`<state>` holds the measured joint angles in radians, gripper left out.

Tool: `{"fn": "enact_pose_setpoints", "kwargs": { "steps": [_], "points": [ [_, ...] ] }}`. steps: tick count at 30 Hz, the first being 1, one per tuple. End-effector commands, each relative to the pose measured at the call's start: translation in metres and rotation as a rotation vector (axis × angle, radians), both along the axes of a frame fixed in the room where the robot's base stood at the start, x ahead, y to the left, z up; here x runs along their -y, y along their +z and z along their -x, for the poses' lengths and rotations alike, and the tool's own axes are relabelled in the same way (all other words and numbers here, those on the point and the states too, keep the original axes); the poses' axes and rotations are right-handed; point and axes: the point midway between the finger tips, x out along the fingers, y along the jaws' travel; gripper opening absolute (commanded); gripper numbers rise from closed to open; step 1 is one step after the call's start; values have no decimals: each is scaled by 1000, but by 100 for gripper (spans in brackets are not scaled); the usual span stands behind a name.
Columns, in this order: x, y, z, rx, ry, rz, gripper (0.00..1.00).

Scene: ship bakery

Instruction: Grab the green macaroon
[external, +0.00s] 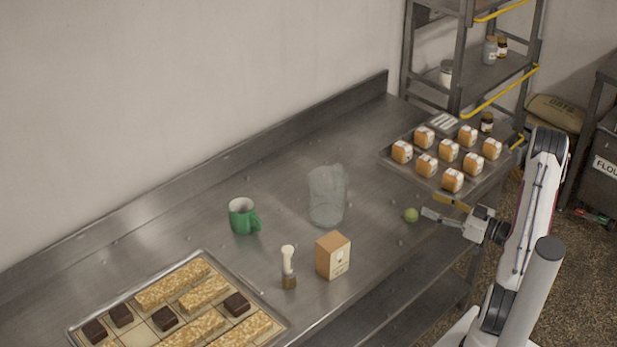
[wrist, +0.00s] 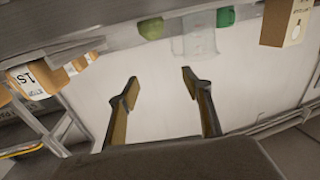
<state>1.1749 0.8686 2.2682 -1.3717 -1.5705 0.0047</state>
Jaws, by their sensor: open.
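The green macaroon (external: 411,214) is a small round piece near the front edge of the steel counter, just left of my gripper (external: 430,205). My gripper is open and empty, its fingers pointing left toward the macaroon and apart from it. In the wrist view, the macaroon (wrist: 151,27) shows at the top, beyond the spread fingertips (wrist: 160,76) and slightly left of the middle between them. Nothing hides it there.
A clear jug (external: 327,196), a green mug (external: 242,216), a brown box (external: 333,256) and a brush (external: 288,268) stand to the left. A tray (external: 392,160) of wrapped loaves lies behind my gripper. A pastry tray (external: 76,329) is front left. Bare counter surrounds the macaroon.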

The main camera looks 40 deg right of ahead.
Motion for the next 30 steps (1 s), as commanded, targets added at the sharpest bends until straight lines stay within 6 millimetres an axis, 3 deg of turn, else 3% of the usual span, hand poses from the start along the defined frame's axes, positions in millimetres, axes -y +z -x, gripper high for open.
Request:
{"fn": "enact_pose_setpoints", "kwargs": {
  "steps": [25,30],
  "points": [
    [-1,-73,0,-1,0,-2,49],
    [-3,-72,-12,-1,2,1,49]
  ]
}}
